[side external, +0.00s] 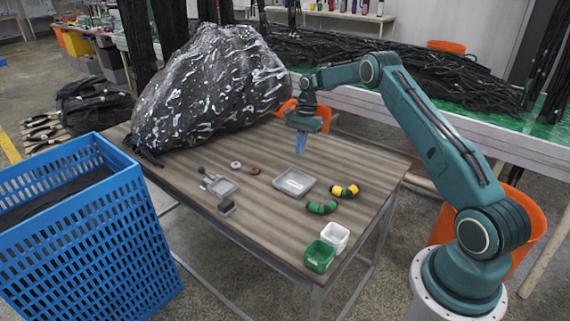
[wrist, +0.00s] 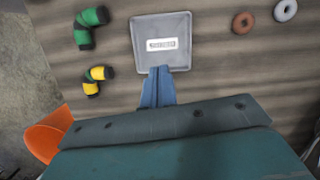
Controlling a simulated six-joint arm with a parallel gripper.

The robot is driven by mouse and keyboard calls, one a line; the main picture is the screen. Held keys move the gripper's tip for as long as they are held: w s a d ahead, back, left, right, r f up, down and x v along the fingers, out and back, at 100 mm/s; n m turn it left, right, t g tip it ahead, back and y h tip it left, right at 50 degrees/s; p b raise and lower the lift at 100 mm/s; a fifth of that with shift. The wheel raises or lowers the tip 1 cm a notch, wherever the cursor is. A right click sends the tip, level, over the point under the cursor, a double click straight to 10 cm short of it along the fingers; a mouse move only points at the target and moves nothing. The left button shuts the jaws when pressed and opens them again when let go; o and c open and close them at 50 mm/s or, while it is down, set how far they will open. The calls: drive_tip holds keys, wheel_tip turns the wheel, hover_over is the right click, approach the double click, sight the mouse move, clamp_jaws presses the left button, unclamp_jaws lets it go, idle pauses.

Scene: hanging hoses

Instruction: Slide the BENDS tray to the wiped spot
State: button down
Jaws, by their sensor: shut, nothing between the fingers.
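A shallow grey tray (side external: 294,182) with a pale label lies flat on the wooden table; its lettering is too small to read in the side view. The same tray (wrist: 162,42) shows in the wrist view, empty, with the label in its middle. My gripper (side external: 300,150) points down above the table, behind the tray in the side view. Its blue fingers (wrist: 158,75) are together and empty, and in the wrist view their tips overlap the tray's near edge. Whether they touch it I cannot tell. I cannot make out a wiped spot.
A green-and-black bend (side external: 322,208) and a yellow-and-black bend (side external: 345,190) lie right of the tray. Two rings (side external: 236,166) and a small grey scoop-like tray (side external: 221,186) lie left. Green (side external: 319,257) and white (side external: 335,237) bins stand at the front corner. A large wrapped bundle (side external: 210,85) fills the back left.

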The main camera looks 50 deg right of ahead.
drive_tip(key=shift+d+f, duration=0.15)
drive_tip(key=shift+f, duration=0.2)
approach(291, 189)
drive_tip(key=f, duration=0.2)
drive_tip(key=d+f, duration=0.1)
drive_tip(key=f, duration=0.2)
drive_tip(key=shift+d+f, duration=0.2)
drive_tip(key=shift+f, duration=0.05)
drive_tip(key=shift+a, duration=0.85)
drive_tip(key=shift+s+a, duration=0.25)
drive_tip(key=shift+a, duration=0.85)
